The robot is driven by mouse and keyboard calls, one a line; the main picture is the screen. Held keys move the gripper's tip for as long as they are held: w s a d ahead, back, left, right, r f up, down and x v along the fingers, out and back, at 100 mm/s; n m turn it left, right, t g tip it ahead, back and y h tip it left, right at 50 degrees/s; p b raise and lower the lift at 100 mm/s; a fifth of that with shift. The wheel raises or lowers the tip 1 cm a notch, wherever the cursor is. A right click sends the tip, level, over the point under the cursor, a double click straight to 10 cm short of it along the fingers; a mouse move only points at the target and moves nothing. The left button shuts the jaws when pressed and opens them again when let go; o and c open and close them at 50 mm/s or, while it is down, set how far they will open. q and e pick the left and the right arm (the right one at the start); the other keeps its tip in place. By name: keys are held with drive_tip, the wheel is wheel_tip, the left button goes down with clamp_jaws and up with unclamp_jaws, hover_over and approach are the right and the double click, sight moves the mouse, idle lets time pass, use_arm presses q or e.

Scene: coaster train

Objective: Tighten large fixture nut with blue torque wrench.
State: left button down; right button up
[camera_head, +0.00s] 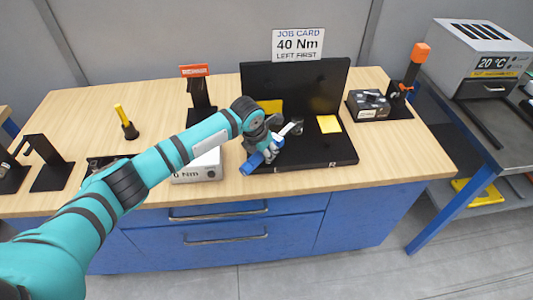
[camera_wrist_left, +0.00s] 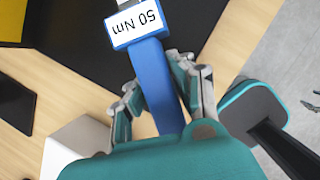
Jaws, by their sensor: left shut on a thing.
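My left gripper (camera_head: 262,143) is shut on the blue handle of a torque wrench (camera_head: 251,163) at the front left of a black fixture (camera_head: 310,155). In the left wrist view, the fingers of my left gripper (camera_wrist_left: 160,88) lie on both sides of the blue wrench (camera_wrist_left: 152,65), whose white label reads 50 Nm. In the head view, its pale metal part points right, above or over the fixture base. I cannot make out the large nut or whether the wrench touches it. My right gripper is not in view.
A sign (camera_head: 299,43) reads "JOB CARD 40 Nm LEFT FIRST". A pale box (camera_head: 197,172) stands left of the fixture. A black stand with a red sign (camera_head: 194,71), a yellow-handled tool (camera_head: 124,120) and a dark box (camera_head: 369,104) are also on the wooden bench (camera_head: 400,160).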

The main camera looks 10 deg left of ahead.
use_arm(q)
drive_tip(key=shift+w+a+r+m+b, duration=0.1)
drive_tip(key=shift+w+a+m+b, duration=0.2)
drive_tip(key=shift+b, duration=0.3)
drive_tip(key=shift+w+r+b, duration=0.1)
drive_tip(key=shift+w+b, duration=0.1)
drive_tip(key=shift+b, duration=0.85)
idle(0.4)
drive_tip(key=shift+w+a+r+m+h+b, duration=0.15)
drive_tip(key=shift+m+h+b, duration=0.15)
drive_tip(key=shift+b, duration=1.05)
drive_tip(key=shift+a+b, duration=0.2)
drive_tip(key=shift+b, duration=0.75)
drive_tip(key=shift+s+a+f+b, duration=0.25)
drive_tip(key=shift+f+b, duration=0.15)
drive_tip(key=shift+b, duration=0.45)
drive_tip(key=shift+r, duration=0.2)
